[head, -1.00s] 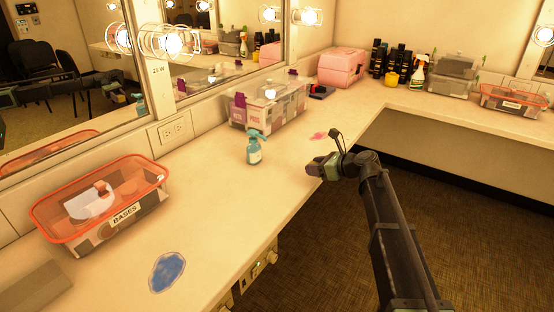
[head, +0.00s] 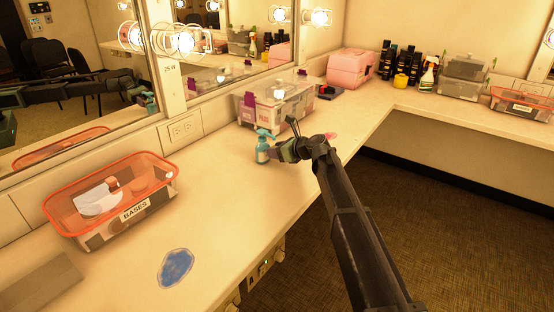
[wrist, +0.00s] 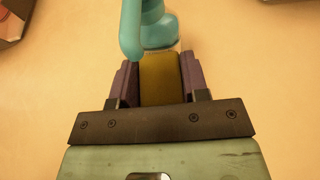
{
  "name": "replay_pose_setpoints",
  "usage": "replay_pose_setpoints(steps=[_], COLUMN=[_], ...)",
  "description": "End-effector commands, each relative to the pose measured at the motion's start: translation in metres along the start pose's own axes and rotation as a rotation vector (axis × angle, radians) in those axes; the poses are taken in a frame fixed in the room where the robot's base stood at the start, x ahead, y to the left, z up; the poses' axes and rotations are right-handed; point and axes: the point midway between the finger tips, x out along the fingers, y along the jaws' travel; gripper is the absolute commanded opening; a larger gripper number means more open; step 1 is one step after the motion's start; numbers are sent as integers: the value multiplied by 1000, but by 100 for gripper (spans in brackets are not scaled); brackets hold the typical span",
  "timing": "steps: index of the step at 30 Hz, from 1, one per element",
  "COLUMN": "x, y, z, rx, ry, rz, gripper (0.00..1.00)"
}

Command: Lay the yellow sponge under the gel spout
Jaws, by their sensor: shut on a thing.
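A teal gel pump bottle (head: 262,148) stands upright on the counter, left of my gripper (head: 277,154) in the head view. In the wrist view the bottle (wrist: 158,28) is at the top, with its teal spout (wrist: 132,35) pointing toward me, over the left finger side. My gripper (wrist: 160,78) is shut on the yellow sponge (wrist: 161,82), which sits between the purple fingers just in front of the bottle. Whether the sponge touches the bottle or the counter cannot be told. In the head view the sponge is not clearly visible.
A blue spill (head: 175,268) lies at the counter's front left. A clear box with purple clips (head: 277,103) stands behind the bottle. A pink spot (head: 331,135) is behind my arm. Counter between bottle and spill is clear.

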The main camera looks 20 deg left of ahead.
Motion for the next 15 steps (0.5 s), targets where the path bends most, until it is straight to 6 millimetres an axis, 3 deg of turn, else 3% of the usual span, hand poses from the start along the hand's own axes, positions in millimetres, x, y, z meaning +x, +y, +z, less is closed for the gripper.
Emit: replay_pose_setpoints(steps=[6, 15], x=[15, 14], y=[0, 0], z=[-37, -35], rx=[0, 0], ry=[0, 0], rz=[0, 0], gripper=[20, 20])
